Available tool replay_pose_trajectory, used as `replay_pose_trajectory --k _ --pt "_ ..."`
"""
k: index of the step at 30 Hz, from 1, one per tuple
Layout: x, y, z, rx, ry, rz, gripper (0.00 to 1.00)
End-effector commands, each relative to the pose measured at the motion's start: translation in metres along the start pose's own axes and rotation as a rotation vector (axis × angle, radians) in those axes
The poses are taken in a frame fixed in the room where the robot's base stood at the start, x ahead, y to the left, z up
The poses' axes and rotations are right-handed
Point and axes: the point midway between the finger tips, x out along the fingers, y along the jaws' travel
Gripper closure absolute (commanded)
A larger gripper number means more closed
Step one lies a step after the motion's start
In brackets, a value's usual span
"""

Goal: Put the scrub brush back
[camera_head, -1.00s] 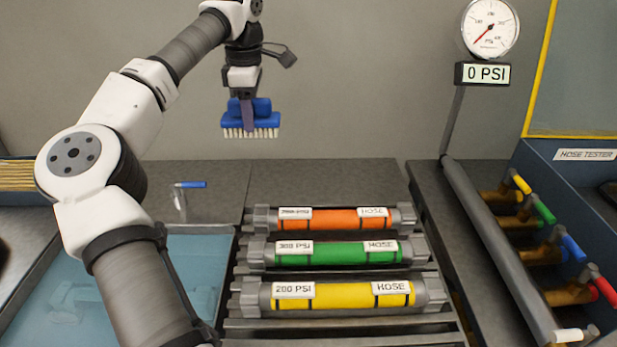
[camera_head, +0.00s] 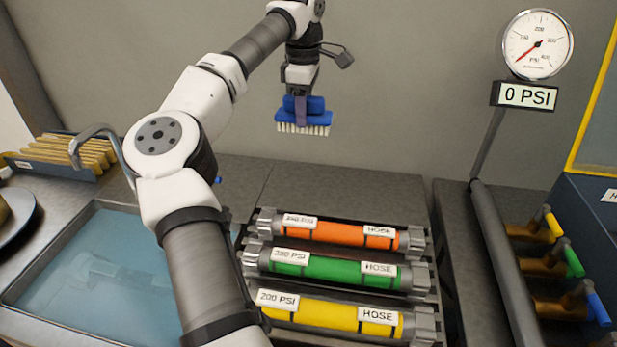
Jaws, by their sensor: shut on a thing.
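The scrub brush (camera_head: 318,119) has a blue body and pale bristles that point down. My gripper (camera_head: 302,108) is shut on the brush and holds it up in the air, in front of the grey wall and above the counter behind the hoses. The brush hangs level and touches nothing else that I can see. Part of its body is hidden behind the gripper's finger. I cannot make out a marked place for the brush in view.
A rack holds an orange hose (camera_head: 340,233), a green hose (camera_head: 335,271) and a yellow hose (camera_head: 330,312). A water-filled sink (camera_head: 75,285) lies at left, with a faucet (camera_head: 95,130) and a slotted rack (camera_head: 70,150) behind. A pipe (camera_head: 505,260), valves and a gauge (camera_head: 538,45) stand right.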

Motion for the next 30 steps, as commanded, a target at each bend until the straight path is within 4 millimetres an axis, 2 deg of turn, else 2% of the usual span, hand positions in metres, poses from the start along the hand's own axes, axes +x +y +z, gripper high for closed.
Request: replay_pose_trajectory --k 1,6,12,15,22,27,30 --pt "0.015 -0.001 -0.001 0.0 0.0 -0.005 0.75" --pt "0.061 -0.001 0.0 0.0 -0.002 -0.005 0.75" --pt "0.107 -0.001 0.0 -0.001 -0.002 -0.003 0.75" --pt "0.12 -0.001 0.0 -0.001 -0.002 -0.002 0.75" --pt "0.138 -0.001 0.0 0.0 -0.001 -0.002 0.75" --pt "0.163 -0.001 0.0 0.0 -0.002 -0.003 0.75" --pt "0.17 -0.001 0.0 -0.001 -0.001 -0.001 0.75"
